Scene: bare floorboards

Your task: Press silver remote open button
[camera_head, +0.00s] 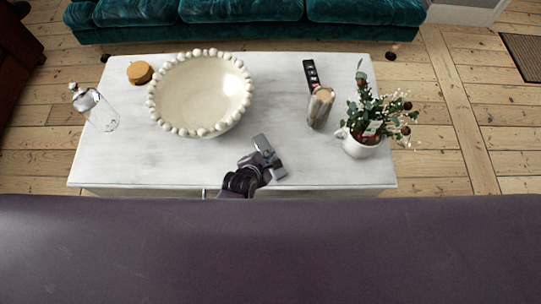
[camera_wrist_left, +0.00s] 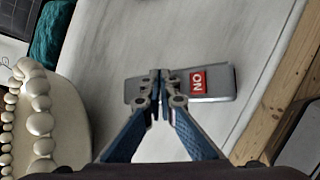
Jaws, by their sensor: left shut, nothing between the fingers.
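The silver remote (camera_head: 262,143) lies on the white table near its front edge. In the left wrist view the silver remote (camera_wrist_left: 221,83) lies crosswise, with a red label (camera_wrist_left: 198,82) bearing white letters to the right of the fingertips. My left gripper (camera_head: 268,160) is over the remote and hides its middle. In the wrist view my left gripper (camera_wrist_left: 160,82) is shut and empty, its fingertips overlapping the left part of the remote. I cannot tell whether they touch it. My right gripper is not in view.
The white table (camera_head: 120,160) holds a large beaded bowl (camera_head: 200,92), a glass bottle (camera_head: 96,108), an amber jar (camera_head: 140,72), a black remote (camera_head: 311,74), a grey-brown vase (camera_head: 320,107) and a white flower jug (camera_head: 362,146). A teal sofa (camera_head: 240,12) stands behind.

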